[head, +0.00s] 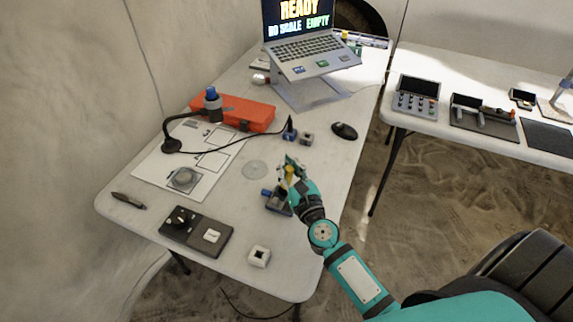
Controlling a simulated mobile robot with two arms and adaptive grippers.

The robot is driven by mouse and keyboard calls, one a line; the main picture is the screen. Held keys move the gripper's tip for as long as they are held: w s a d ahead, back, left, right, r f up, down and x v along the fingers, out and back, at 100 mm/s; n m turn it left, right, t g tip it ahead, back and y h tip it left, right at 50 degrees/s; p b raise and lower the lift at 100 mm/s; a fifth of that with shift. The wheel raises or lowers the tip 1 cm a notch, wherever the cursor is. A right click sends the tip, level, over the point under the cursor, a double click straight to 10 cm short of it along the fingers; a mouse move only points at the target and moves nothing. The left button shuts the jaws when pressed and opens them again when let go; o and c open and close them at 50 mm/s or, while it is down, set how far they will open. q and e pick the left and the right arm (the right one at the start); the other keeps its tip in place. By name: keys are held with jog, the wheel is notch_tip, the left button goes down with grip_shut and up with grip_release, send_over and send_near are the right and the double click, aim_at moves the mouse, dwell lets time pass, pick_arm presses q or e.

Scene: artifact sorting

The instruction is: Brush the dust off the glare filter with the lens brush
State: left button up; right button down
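A clear round disc (255,169), which looks like the glare filter, lies flat near the middle of the table; dust on it is too small to make out. A dark pen-like object (128,200) lies at the table's left edge and may be the lens brush, but I cannot be sure. My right gripper (290,166) is over the table, just right of the clear disc and above a blue-grey block (278,203). Something yellow shows at its fingers, and I cannot tell whether it is held. My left gripper is out of view.
A dark box (196,236), white cube (259,256), black mouse (344,131) and laptop (308,50) stand around. A second table is right.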

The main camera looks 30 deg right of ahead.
jog(key=shift+s+d, duration=0.25)
jog(key=shift+r, duration=0.1)
notch_tip(320, 180, up, 7)
jog(key=p, duration=0.7)
dwell(0.5)
